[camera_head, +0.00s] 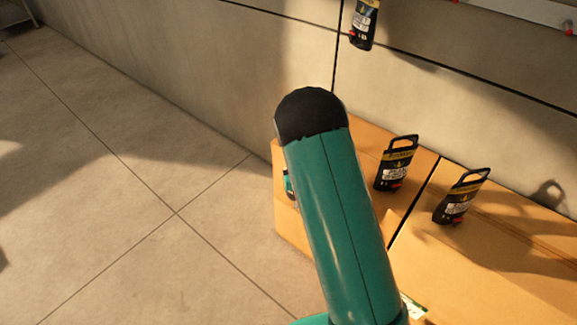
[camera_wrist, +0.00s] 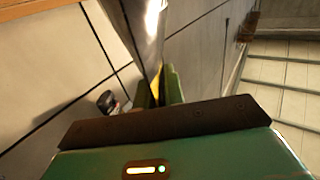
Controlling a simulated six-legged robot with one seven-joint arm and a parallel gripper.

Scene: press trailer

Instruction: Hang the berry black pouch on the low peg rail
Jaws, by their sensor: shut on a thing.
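In the wrist view, my gripper (camera_wrist: 163,88) has its green fingers closed on a thin, shiny grey pouch (camera_wrist: 146,28) with a yellow lower edge. It is seen nearly edge-on, so its label and hanging handle cannot be read. In the head view my arm hides the gripper. A small part of a dark pack (camera_head: 290,185) shows at the arm's left edge; I cannot tell whether it is the held one. The low peg rail (camera_head: 520,10), pale with red-tipped ends, shows at the top right on the wall.
Two black handled packs (camera_head: 396,165) (camera_head: 461,198) stand on cardboard boxes (camera_head: 490,270) against the wall. Another black pack (camera_head: 363,25) is at the wall, top centre, its upper end cut off. The tiled floor (camera_head: 120,210) at left is clear.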

